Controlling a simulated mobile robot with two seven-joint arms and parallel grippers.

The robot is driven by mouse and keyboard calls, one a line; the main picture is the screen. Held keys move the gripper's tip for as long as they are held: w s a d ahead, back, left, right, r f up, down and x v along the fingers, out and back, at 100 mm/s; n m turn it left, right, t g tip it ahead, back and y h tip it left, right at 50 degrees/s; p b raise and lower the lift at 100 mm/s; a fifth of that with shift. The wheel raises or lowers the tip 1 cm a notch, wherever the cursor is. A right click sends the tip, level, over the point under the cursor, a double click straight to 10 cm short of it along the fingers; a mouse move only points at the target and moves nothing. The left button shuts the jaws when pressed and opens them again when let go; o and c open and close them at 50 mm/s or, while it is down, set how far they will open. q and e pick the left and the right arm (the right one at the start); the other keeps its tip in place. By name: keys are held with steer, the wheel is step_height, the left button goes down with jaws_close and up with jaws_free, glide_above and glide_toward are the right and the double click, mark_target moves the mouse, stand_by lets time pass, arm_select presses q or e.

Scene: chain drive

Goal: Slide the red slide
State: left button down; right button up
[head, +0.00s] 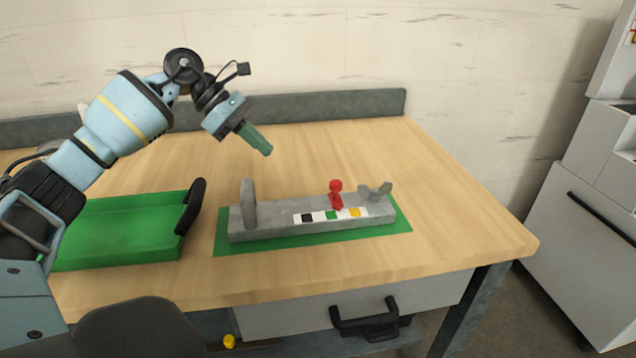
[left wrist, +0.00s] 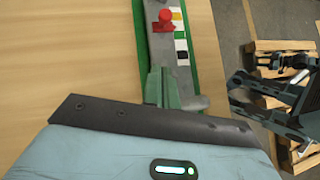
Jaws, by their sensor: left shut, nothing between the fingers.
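The red slide (head: 336,195) is a small red piece with a round knob on a grey rail block (head: 270,227). It stands by the green mark (head: 332,215), toward the yellow mark (head: 355,212); a black mark (head: 307,218) is further left. My left gripper (head: 268,152) is shut and empty, above and to the left of the slide, apart from it. In the left wrist view the red slide (left wrist: 165,20) is near the top edge, beyond the shut green fingers (left wrist: 155,85). My right gripper does not show.
An upright grey plate (head: 248,203) closes the rail's left end, and a forked grey bracket (head: 375,191) stands at the right. The block lies on a green mat (head: 228,247). A green tray (head: 120,230) with a dark handle is to the left. The table's right side is clear.

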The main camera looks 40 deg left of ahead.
mark_target(336, 192)
arm_select(q)
steer(key=x, duration=1)
steer(key=shift+w+d+p, duration=0.1)
steer(key=shift+p, duration=0.3)
steer(key=shift+w+d+r+p, duration=0.1)
steer(key=shift+w+d+p, duration=0.15)
steer(key=shift+d, duration=0.25)
steer(key=shift+w+d+r+p, duration=0.1)
steer(key=shift+w+d, duration=0.3)
steer(key=shift+d, duration=0.1)
steer(key=shift+w+d+f, duration=0.15)
steer(key=shift+w+d, duration=0.2)
steer(key=shift+d, duration=0.15)
